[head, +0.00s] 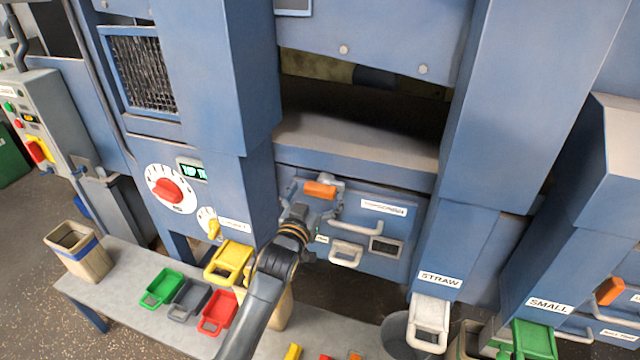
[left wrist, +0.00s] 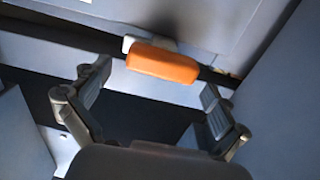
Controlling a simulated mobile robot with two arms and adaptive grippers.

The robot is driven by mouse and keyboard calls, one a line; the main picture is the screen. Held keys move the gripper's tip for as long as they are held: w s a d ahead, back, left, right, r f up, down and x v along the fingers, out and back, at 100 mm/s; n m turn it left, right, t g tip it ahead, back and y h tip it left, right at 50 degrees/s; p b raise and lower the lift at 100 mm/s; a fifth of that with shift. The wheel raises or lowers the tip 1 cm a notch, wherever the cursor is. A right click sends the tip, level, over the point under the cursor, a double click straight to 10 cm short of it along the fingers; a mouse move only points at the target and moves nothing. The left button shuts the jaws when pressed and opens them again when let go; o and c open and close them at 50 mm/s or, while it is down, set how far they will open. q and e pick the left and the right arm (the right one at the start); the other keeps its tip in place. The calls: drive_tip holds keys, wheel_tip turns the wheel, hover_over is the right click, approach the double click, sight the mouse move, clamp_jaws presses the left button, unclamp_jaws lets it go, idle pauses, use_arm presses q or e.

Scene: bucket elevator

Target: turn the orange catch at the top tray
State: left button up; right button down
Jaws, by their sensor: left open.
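The orange catch (head: 320,190) is a short block lying crosswise at the top left of the blue tray front (head: 390,245), under the opening. In the left wrist view the orange catch (left wrist: 162,62) is on a light mount, ahead of and between the two spread fingers. My left gripper (head: 297,212) is just below and left of the catch in the head view. It is open and empty, with a gap to the catch in the left wrist view (left wrist: 150,105). My right gripper is in neither view.
Grey handles (head: 346,252) stick out from the tray front beside my left gripper. Blue columns stand on both sides. Below is a grey table (head: 135,288) with green, grey, red and yellow scoops. Another orange catch (head: 609,291) is at the far right.

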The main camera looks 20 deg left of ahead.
use_arm(q)
drive_tip(key=shift+w, duration=1.15)
drive_tip(key=c, duration=1.1)
drive_tip(key=shift+c, duration=0.2)
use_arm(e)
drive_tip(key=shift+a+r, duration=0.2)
